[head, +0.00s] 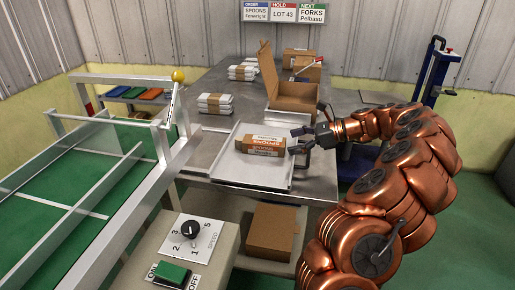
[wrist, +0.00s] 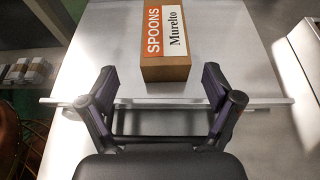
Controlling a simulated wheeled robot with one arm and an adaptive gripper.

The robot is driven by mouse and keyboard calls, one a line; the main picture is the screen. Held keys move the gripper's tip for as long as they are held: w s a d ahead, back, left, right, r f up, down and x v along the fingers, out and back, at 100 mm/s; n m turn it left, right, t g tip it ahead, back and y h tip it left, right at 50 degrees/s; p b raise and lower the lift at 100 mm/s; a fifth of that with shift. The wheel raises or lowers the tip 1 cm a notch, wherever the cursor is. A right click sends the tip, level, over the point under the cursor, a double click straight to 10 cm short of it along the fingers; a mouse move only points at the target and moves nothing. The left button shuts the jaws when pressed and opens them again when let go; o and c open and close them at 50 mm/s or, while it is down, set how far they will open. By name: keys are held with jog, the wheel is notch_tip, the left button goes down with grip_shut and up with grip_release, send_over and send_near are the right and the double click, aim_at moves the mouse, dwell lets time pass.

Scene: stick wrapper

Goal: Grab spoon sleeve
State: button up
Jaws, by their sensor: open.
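The spoon sleeve (head: 262,146) is a small brown carton with an orange and white label. It lies on a pale metal tray (head: 232,171) on the steel table. In the wrist view the sleeve (wrist: 166,38) reads "SPOONS" and "Murelto" and sits ahead of the fingers. My gripper (head: 296,141) is to the right of the sleeve in the head view, with its fingers pointing at it. In the wrist view my gripper (wrist: 159,73) is open and empty, its fingertips just short of the sleeve's near end. A narrow gap seems to separate them.
An open cardboard box (head: 290,95) stands behind the tray. White wrapped bundles (head: 215,103) lie at the table's left. A green-bedded conveyor (head: 75,170) is at left, a control panel (head: 189,240) in front. The tray's raised rim (wrist: 165,101) crosses under my fingers.

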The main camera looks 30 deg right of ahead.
aim_at(269, 145)
jog(key=shift+w+a+f, duration=0.3)
jog(key=shift+w+a, duration=0.25)
jog(key=shift+w, duration=0.3)
jog(key=shift+b+x, duration=0.4)
jog(key=shift+x, duration=2.8)
jog(key=c, duration=1)
